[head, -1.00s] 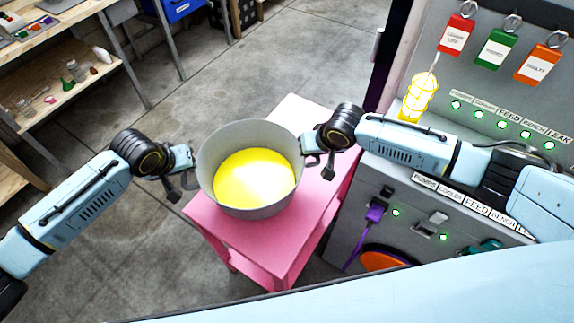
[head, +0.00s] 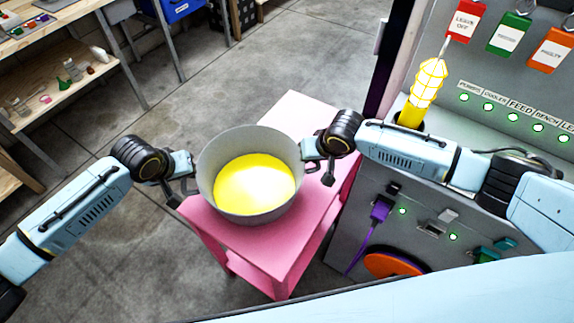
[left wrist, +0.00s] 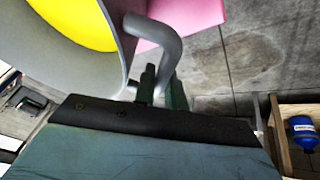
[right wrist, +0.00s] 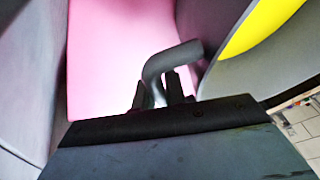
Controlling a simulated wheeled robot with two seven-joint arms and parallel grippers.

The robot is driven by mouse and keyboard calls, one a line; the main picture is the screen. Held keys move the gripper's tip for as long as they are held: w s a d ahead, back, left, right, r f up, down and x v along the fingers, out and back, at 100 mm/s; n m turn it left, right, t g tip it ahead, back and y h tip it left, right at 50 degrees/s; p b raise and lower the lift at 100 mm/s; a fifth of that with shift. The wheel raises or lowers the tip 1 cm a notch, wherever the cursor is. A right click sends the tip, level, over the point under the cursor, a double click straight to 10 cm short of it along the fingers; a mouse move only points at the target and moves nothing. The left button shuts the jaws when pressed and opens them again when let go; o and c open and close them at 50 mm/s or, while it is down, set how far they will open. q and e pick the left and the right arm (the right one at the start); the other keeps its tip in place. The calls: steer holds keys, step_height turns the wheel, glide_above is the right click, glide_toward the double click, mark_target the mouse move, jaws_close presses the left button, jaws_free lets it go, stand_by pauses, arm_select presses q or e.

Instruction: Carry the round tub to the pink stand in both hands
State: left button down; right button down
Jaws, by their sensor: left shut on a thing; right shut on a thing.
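The round grey tub (head: 250,205) with bright yellow contents is in the middle of the head view, upright. My left gripper (head: 192,172) is shut on the tub's left handle, which shows in the left wrist view (left wrist: 160,55). My right gripper (head: 312,158) is shut on the right handle, which shows in the right wrist view (right wrist: 170,60). The pink stand (head: 270,240) lies under the tub in the head view. I cannot tell whether the tub's base touches its top. The pink top also shows in both wrist views.
A grey control panel (head: 440,220) with a purple plug (head: 380,212) and lit yellow lamp (head: 424,90) stands close on the right, under my right arm. A wooden shelf (head: 70,85) with bottles is at the far left. The floor (head: 240,80) behind the stand is clear.

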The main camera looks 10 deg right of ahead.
arm_select(q)
steer(key=c, duration=1.5)
jaws_free()
arm_select(e)
steer(key=c, duration=1.5)
jaws_free()
arm_select(q)
steer(key=shift+o, duration=0.2)
arm_select(e)
steer(key=shift+o, duration=0.2)
arm_select(q)
steer(key=shift+r, duration=0.1)
arm_select(e)
steer(key=shift+r, duration=0.1)
arm_select(q)
steer(key=v, duration=0.8)
arm_select(e)
steer(key=v, duration=1.2)
